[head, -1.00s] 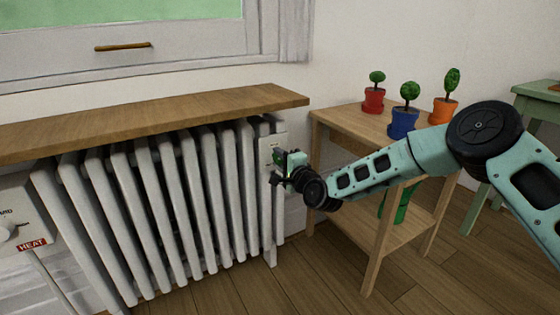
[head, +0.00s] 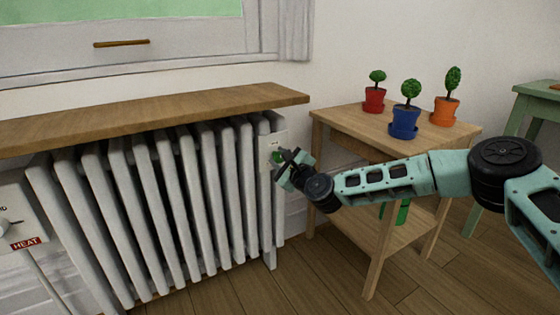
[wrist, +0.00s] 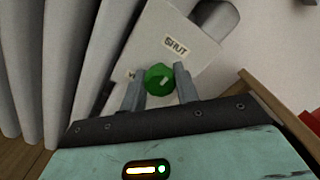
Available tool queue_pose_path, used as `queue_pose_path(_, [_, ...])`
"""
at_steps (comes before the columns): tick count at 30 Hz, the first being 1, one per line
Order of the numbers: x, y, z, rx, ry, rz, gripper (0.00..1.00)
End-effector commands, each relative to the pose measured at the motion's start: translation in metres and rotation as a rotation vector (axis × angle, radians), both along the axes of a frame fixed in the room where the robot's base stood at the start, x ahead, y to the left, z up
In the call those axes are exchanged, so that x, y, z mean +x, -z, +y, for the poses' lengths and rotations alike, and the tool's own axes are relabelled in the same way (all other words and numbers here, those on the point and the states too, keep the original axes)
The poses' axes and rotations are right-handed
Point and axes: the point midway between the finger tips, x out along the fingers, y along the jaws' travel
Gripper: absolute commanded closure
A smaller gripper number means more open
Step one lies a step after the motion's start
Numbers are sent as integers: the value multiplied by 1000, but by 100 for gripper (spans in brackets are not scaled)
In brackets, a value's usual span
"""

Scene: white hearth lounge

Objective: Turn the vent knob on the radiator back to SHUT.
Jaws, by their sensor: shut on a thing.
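The green vent knob (wrist: 159,79) sits on a pale plate at the radiator's right end; it also shows in the head view (head: 277,157). My gripper (wrist: 160,86) is shut on it, one finger on each side; in the head view my gripper (head: 281,157) is tilted at the plate. The knob's short white mark slants to the upper right in the wrist view. The SHUT label (wrist: 176,48) is above and right of the knob there. A second label left of the knob is mostly hidden by a finger.
The white radiator (head: 150,200) stands under a wooden shelf (head: 150,115). A wooden side table (head: 345,118) with red, blue and orange plant pots stands close to my forearm. A HEAT panel (head: 20,215) is at far left.

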Motion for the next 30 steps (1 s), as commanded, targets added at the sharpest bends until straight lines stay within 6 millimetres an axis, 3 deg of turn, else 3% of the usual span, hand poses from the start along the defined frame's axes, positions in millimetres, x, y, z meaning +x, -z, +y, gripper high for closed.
queue_pose_path(18, [0,1,-1,33,1,24,92])
queue_pose_path(19, [0,1,-1,33,1,24,61])
queue_pose_path(21, [0,1,-1,32,1,24,48])
queue_pose_path(30, [-1,0,-1,32,0,23,48])
